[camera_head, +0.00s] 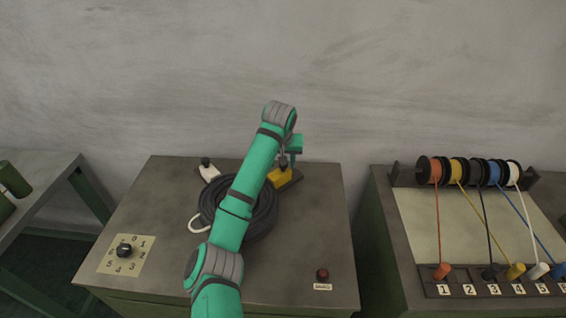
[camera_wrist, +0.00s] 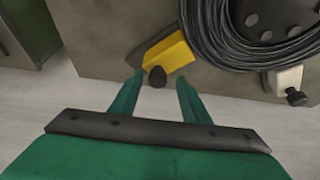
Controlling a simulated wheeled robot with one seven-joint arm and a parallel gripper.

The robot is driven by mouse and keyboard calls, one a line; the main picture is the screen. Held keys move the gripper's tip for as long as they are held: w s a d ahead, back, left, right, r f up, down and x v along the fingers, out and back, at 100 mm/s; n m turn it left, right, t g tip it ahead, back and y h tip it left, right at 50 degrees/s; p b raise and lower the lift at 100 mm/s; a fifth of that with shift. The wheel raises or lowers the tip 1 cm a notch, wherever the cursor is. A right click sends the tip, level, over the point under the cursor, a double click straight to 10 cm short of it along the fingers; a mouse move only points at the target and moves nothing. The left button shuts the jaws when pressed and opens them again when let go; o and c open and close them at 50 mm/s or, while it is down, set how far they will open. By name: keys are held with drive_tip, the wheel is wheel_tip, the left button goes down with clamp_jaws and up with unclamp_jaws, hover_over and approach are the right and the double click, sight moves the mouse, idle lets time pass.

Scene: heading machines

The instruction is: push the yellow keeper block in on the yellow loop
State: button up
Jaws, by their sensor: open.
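The yellow keeper block (camera_head: 279,178) sits on a dark base near the back of the left machine top, partly hidden by my arm. In the wrist view the yellow keeper block (camera_wrist: 167,56) has a black knob (camera_wrist: 157,77) on its near end. My gripper (camera_wrist: 158,82) is open, with one finger on each side of the knob; I cannot tell whether they touch it. The dark coil (camera_wrist: 240,50) lies beyond the block. No yellow loop can be made out.
A numbered dial (camera_head: 124,250) and red button (camera_head: 322,274) are in front. Coloured spools (camera_head: 458,171) stand on the right bench.

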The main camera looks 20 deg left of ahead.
drive_tip(key=v, duration=1)
drive_tip(key=shift+d, duration=0.25)
drive_tip(key=shift+s+r, duration=0.1)
drive_tip(key=shift+s, duration=0.05)
drive_tip(key=shift+a, duration=0.15)
